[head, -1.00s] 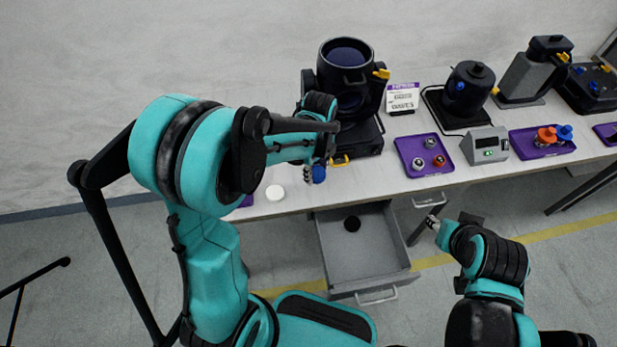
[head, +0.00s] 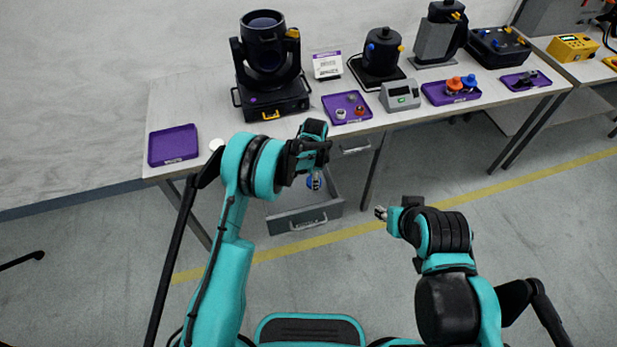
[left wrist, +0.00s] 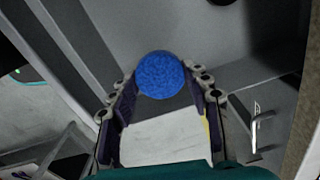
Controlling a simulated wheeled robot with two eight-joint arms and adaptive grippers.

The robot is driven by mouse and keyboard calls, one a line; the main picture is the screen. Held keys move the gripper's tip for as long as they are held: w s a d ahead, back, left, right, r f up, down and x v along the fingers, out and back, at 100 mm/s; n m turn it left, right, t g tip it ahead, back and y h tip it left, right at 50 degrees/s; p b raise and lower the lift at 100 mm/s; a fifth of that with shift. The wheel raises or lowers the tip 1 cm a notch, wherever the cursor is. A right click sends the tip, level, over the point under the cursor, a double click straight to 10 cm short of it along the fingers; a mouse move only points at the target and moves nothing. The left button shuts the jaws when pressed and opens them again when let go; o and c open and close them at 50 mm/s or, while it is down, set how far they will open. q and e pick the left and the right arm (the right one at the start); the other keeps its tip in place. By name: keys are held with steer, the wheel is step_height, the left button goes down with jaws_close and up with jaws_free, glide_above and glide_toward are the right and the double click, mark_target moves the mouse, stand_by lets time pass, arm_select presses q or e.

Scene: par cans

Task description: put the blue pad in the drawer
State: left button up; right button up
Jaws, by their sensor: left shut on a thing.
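The round blue pad (head: 311,184) is held at the tips of my left gripper (head: 315,176). In the left wrist view the pad (left wrist: 160,75) sits between the two fingertips, with grey drawer surfaces behind it. The open grey drawer (head: 305,219) hangs under the table, its front panel facing me. My left gripper is over the drawer opening; I cannot tell how far the pad is above the drawer floor. My forearm hides part of the drawer.
On the table (head: 205,100) stand a black moving-head lamp (head: 268,60), a purple tray with small parts (head: 348,121), an empty purple tray (head: 173,145) and a white disc (head: 216,144). A table leg (head: 374,172) stands right of the drawer.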

mark_target(313, 195)
arm_select(q)
steer(key=shift+w+f, duration=0.1)
steer(key=shift+f, duration=0.55)
steer(key=shift+f+b, duration=1.3)
steer(key=shift+f, duration=1.35)
steer(key=shift+f+b, duration=0.55)
steer(key=shift+f, duration=0.05)
steer(key=o, duration=0.8)
steer(key=shift+o, duration=0.2)
